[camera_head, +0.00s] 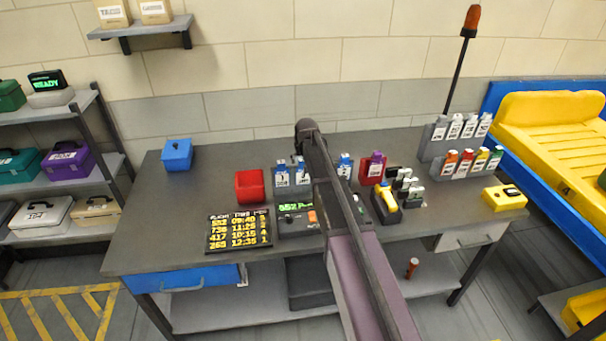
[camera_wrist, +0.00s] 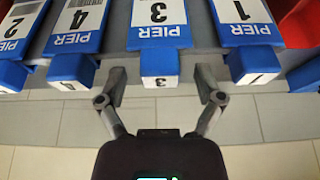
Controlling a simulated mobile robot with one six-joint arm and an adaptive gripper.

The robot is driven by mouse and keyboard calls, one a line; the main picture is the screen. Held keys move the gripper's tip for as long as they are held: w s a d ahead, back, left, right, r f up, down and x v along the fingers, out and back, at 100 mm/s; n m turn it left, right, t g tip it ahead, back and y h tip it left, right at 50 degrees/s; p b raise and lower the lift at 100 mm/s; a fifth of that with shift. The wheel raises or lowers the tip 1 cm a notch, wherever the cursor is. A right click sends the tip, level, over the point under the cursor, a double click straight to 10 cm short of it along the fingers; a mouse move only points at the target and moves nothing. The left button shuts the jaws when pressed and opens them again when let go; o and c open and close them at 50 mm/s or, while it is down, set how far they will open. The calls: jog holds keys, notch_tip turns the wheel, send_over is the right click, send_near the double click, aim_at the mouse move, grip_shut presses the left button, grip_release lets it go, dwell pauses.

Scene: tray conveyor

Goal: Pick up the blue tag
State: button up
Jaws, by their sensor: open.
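Several blue tags with white PIER labels show in the wrist view: the tag numbered 3 (camera_wrist: 159,18) in the middle, the tag numbered 4 (camera_wrist: 80,20) to its left, and the tag numbered 1 (camera_wrist: 243,20) to its right. A blue block marked 3 (camera_wrist: 160,66) sits at the lower end of the middle tag. My gripper (camera_wrist: 160,76) is open, with one finger on either side of this block and nothing visibly clamped. In the head view, blue tags (camera_head: 281,177) stand on the table; my arm hides some of them and the gripper.
A rack of white-labelled tags (camera_head: 440,135) stands at the right. The table's left part is mostly clear.

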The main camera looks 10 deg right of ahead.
grip_shut()
jog(key=shift+r, duration=0.2)
dwell(0.4)
jog(key=r+p, duration=0.4)
jog(key=p, duration=0.1)
jog(key=r+p, duration=0.2)
jog(key=r, duration=0.1)
jog(key=shift+s, duration=0.25)
jog(key=s, duration=1.4)
jog(key=shift+a+f, duration=0.2)
jog(key=shift+a, duration=0.05)
jog(key=shift+r, duration=0.1)
notch_tip(320, 180, up, 6)
jog(key=p, duration=0.6)
jog(key=shift+r+p, duration=0.2)
jog(key=shift+p, duration=0.1)
jog(key=shift+f, duration=0.2)
dwell(0.4)
